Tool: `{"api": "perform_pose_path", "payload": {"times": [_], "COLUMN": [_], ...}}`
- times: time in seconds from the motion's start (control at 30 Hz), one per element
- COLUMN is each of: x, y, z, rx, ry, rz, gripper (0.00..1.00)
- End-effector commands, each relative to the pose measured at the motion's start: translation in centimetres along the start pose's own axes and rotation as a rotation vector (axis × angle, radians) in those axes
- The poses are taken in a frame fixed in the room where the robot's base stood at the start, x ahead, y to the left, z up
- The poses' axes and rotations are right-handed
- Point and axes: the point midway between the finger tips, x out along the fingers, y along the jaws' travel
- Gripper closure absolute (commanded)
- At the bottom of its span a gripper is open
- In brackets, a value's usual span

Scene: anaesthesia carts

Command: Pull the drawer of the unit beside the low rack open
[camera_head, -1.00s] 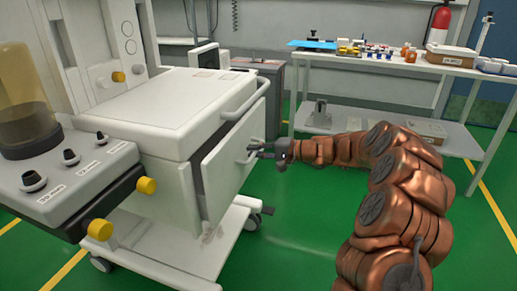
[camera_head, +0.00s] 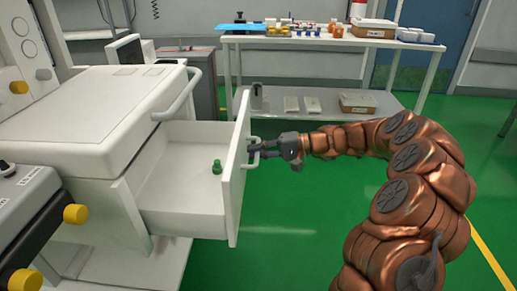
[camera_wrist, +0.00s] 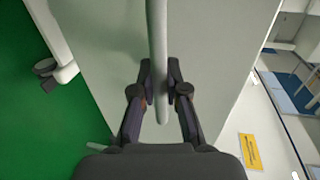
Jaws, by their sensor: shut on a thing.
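The white drawer (camera_head: 180,205) of the anaesthesia unit (camera_head: 95,115) stands well out to the right, with its inside showing. A small green bottle-like item (camera_head: 217,167) stands in it. My gripper (camera_head: 254,150) is at the drawer's front panel (camera_head: 235,190), on its outer side. In the wrist view my gripper (camera_wrist: 160,80) is shut on the drawer handle (camera_wrist: 157,45), a pale bar between its two fingers. The fingers hide part of the handle in the head view.
A low rack (camera_head: 300,40) at the back bears bottles and boxes, with more boxes on its lower shelf (camera_head: 330,103). A grey cabinet (camera_head: 190,72) stands behind the unit. Green floor (camera_head: 310,240) is clear in front of the drawer. Yellow knobs (camera_head: 75,214) jut out at the left.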

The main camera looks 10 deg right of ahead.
Motion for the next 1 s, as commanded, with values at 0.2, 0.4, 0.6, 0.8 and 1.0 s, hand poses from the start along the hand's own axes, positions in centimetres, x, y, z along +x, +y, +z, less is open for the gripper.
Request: {"api": "perform_pose_path", "payload": {"times": [0.2, 0.4, 0.6, 0.8, 1.0], "x": [-0.09, -0.12, -0.1, -0.09, -0.54], "y": [0.06, 0.06, 0.03, 0.02, -0.01], "z": [-0.09, -0.1, -0.05, -0.02, -0.06], "rx": [0.0, 0.0, 0.0, 0.0, 0.0], "ry": [0.002, 0.003, 0.001, 0.0, 0.001], "rz": [0.001, 0.0, 0.0, 0.0, -0.001], "gripper": [1.0, 0.83, 0.62, 0.61, 0.61]}}
